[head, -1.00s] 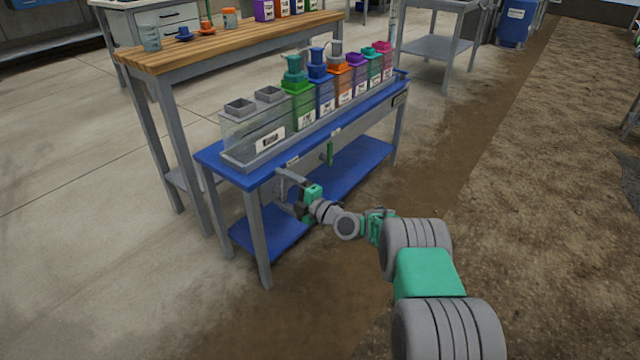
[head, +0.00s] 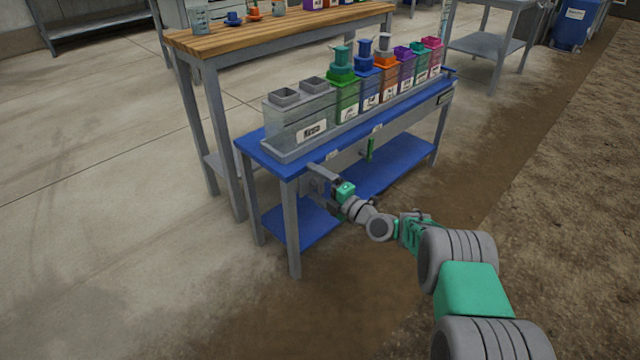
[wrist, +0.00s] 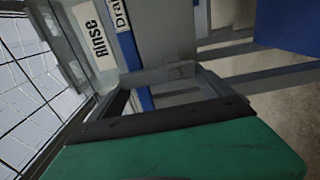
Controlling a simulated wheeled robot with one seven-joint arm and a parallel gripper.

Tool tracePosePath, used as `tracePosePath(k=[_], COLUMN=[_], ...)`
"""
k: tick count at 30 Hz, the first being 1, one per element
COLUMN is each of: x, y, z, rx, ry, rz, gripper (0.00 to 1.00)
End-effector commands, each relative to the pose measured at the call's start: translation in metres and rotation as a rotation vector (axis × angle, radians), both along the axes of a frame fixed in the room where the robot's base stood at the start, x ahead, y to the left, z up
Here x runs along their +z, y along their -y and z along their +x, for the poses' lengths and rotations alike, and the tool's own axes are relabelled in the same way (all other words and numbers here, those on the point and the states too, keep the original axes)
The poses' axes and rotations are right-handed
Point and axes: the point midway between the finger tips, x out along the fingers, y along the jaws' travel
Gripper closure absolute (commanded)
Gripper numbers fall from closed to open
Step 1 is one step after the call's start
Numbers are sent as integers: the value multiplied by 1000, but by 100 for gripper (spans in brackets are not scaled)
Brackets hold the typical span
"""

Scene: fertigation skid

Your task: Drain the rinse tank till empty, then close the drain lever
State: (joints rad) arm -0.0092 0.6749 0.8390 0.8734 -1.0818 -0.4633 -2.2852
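The rinse tank (head: 283,128) is a clear box at the near left end of the blue bench. Its "Rinse" label (wrist: 96,38) shows in the wrist view, with a label starting "Dra" (wrist: 122,14) beside it. I cannot tell its liquid level. A grey bar (head: 318,171), seemingly the drain lever, sticks out from the bench front below the tank. My gripper (head: 322,184) is at this bar, its fingers apart. In the wrist view my gripper (wrist: 165,88) has its fingers spread, with a grey bar across their far end. Whether they touch the lever is unclear.
A green handle (head: 369,149) hangs from the bench front farther right. Several colored containers (head: 388,80) stand in a row on the blue bench (head: 287,168). A wooden-topped table (head: 270,34) stands behind. The floor in front is clear.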

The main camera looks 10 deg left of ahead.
Motion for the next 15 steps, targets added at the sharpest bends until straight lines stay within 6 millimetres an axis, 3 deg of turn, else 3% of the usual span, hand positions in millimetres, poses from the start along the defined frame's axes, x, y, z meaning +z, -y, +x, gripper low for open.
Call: tracePosePath(k=[3,11,15], x=[0,0,3], y=[5,11,28], z=[2,2,-9], rx=[-8,-15,-19], ry=[0,-1,-3], rz=[0,0,0], gripper=[0,0,0])
